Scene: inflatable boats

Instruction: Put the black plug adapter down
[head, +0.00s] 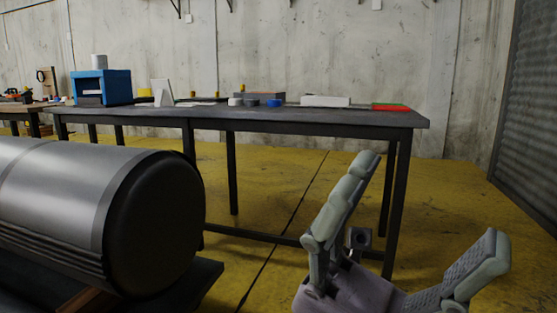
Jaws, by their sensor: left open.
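My left gripper (430,206) is in the lower right of the head view, with its two pale grey-green fingers spread wide apart. It is in front of the right end of the long table. A small dark block with a round mark (359,238) shows close to the base of the nearer-to-table finger. I cannot tell whether it is the black plug adapter or part of the gripper. No other thing can be made out as the plug adapter. My right gripper is not in view.
A long dark table (375,117) bears a blue box (117,86), a white block (325,101), a red-green flat item (391,107) and small items. A large silver cylinder with a black end (155,225) fills the lower left. The yellow floor (450,190) is clear at right.

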